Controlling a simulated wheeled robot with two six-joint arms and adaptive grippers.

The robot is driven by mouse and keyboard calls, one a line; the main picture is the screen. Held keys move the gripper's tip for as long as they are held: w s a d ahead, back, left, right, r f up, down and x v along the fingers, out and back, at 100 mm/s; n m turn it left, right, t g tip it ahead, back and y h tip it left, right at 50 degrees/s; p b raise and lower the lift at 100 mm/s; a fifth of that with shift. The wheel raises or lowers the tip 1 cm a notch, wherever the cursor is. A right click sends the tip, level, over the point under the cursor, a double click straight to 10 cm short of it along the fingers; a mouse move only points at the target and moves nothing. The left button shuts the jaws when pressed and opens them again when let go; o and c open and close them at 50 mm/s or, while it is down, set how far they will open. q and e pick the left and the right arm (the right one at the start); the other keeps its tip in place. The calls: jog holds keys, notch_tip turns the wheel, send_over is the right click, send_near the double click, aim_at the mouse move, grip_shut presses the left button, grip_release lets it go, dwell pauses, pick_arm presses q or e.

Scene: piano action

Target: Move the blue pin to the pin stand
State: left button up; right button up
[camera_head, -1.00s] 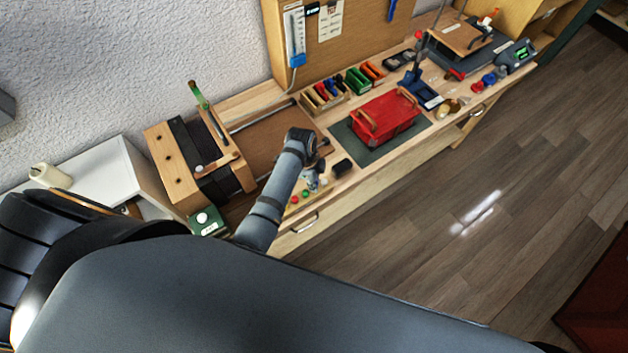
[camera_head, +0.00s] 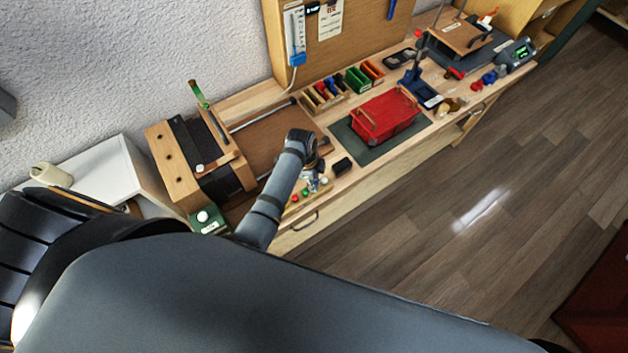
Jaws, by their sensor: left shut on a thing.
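My left gripper (camera_head: 315,174) is over the front of the workbench, at the end of my grey arm. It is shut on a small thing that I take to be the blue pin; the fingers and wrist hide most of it. Just below it, at the bench's front edge, is a small light wooden stand (camera_head: 293,208) with red, green and yellow pins or knobs, which looks like the pin stand. The gripper is very close to it; I cannot tell whether they touch. My right gripper is not in view.
A black block (camera_head: 342,165) lies just right of the gripper. A red toolbox (camera_head: 385,116) stands on a dark mat further right. A wooden frame with black strips (camera_head: 203,160) is to the left. Small coloured bins (camera_head: 359,80) line the back.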

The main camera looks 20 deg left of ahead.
pick_arm(q)
jog(key=shift+f, duration=0.4)
dwell(0.3)
jog(key=o, duration=0.9)
jog(key=shift+o, duration=0.2)
jog(key=shift+o, duration=1.2)
jog(key=shift+r, duration=0.1)
jog(key=shift+r, duration=3.7)
